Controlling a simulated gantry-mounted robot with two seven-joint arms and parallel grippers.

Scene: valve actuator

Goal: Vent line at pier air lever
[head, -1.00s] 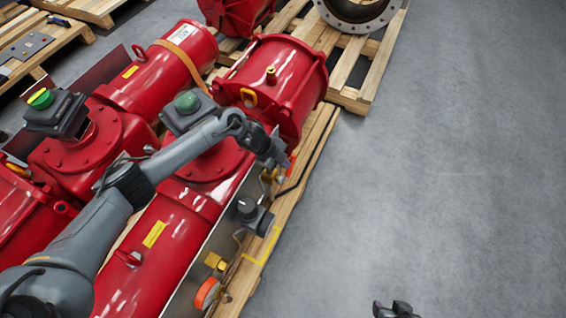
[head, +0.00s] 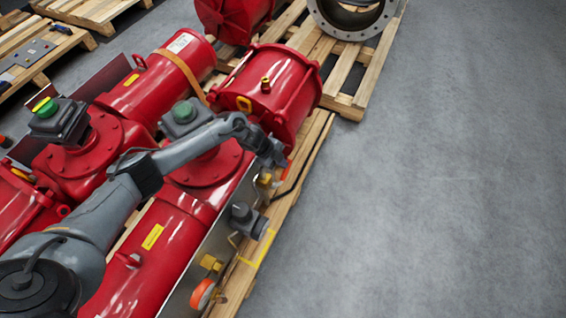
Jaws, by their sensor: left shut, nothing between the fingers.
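My left gripper (head: 274,156) is shut and empty. It sits at the side of the near red actuator, over the control panel (head: 215,250) on its right flank. Just below the fingers a small orange-red part (head: 285,172) shows, partly hidden by the gripper; I cannot tell whether it is the air lever or whether the fingers touch it. A yellow brass fitting (head: 264,181) is beside it. My right gripper is out of view.
Red actuator cylinders (head: 285,90) stand on wooden pallets (head: 300,185). Grey position indicators with green domes (head: 184,111) rise above them. A flanged valve body (head: 350,22) lies on the back pallet. Bare concrete floor (head: 450,170) is free on the right.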

